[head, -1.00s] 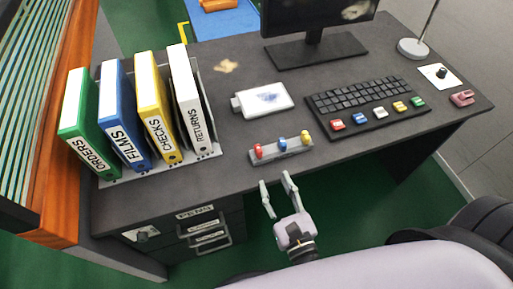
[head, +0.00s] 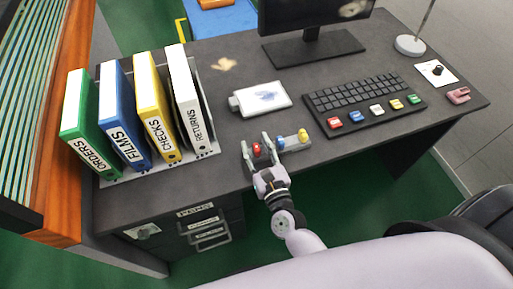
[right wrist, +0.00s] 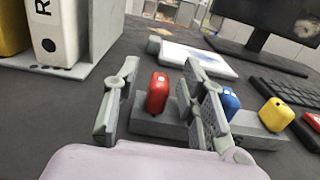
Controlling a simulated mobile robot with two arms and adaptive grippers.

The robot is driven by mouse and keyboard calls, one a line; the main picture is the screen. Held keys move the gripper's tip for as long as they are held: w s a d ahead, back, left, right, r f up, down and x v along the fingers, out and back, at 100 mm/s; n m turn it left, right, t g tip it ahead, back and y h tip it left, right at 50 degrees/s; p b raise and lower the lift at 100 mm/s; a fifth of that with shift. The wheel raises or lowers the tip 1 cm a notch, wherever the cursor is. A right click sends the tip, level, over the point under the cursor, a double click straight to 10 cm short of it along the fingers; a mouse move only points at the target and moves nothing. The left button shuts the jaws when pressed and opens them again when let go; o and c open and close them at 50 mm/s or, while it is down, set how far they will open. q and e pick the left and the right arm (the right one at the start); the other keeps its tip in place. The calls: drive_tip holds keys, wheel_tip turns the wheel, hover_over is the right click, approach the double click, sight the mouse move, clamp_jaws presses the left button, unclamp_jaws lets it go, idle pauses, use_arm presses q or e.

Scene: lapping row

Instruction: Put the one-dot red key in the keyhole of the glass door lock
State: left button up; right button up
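The red key (head: 257,149) stands upright at the left end of a grey holder (head: 292,149) on the desk, beside a blue key (head: 281,144) and a yellow key (head: 303,134). In the right wrist view the red key (right wrist: 157,92) shows between the two fingers, with gaps on both sides. My right gripper (head: 257,144) is open around it, apart from it. The right finger reaches in between the red key and the blue key (right wrist: 230,102). The red key's dot marking is too small to tell. The glass door lock and my left gripper are not in view.
Binders (head: 187,105) stand in a rack to the left. A white device (head: 262,98) lies behind the holder. A keyboard (head: 362,100) with coloured keys is to the right, below the monitor (head: 314,25). Bare desk lies between the binders and the holder.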

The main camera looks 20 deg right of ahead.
drive_tip(key=shift+c, duration=0.2)
clamp_jaws()
drive_tip(key=shift+r, duration=0.1)
idle(0.4)
